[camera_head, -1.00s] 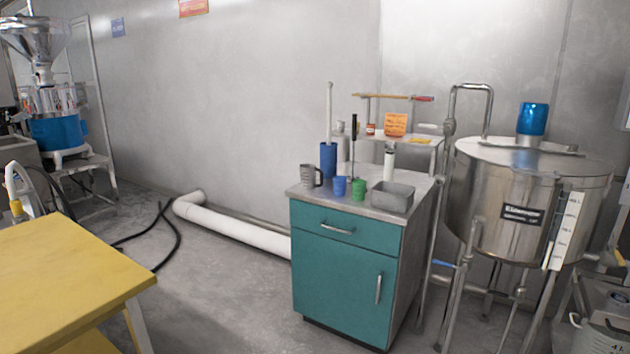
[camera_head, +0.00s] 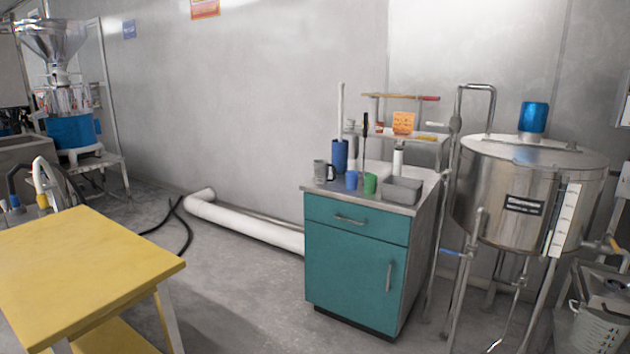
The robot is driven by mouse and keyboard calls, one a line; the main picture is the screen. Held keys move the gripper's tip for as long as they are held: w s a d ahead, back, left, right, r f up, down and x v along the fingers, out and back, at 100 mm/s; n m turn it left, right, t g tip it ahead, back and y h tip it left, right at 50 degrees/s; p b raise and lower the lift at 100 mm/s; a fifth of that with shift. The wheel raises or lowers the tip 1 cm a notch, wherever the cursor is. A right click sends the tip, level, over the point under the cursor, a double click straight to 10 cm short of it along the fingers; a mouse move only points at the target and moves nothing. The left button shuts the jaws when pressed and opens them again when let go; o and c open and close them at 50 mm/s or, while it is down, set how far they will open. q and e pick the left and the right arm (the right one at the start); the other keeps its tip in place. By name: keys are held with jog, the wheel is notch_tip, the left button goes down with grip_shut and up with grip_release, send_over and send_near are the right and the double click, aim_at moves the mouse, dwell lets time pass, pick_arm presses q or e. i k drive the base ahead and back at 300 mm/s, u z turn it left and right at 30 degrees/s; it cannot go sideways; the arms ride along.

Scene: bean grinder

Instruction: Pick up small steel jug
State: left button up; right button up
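The small steel jug (camera_head: 320,171) stands upright on the left part of the teal cabinet's top (camera_head: 338,188). It is grey with a dark handle on its right side. A blue cup (camera_head: 351,180) and a green cup (camera_head: 370,184) stand to its right, and a tall blue container (camera_head: 340,154) stands behind it. Neither of my grippers is in the head view.
A yellow table (camera_head: 85,262) fills the lower left. A grey metal tray (camera_head: 402,191) sits on the cabinet's right side. A large steel tank (camera_head: 525,185) stands right of the cabinet. A white pipe (camera_head: 245,225) runs along the wall. Floor between table and cabinet is clear.

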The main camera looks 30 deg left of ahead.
aim_at(321, 167)
jog(key=u, duration=1.45)
jog(key=i, duration=1.65)
jog(key=z, duration=0.35)
jog(key=i, duration=1.05)
jog(key=z, duration=0.95)
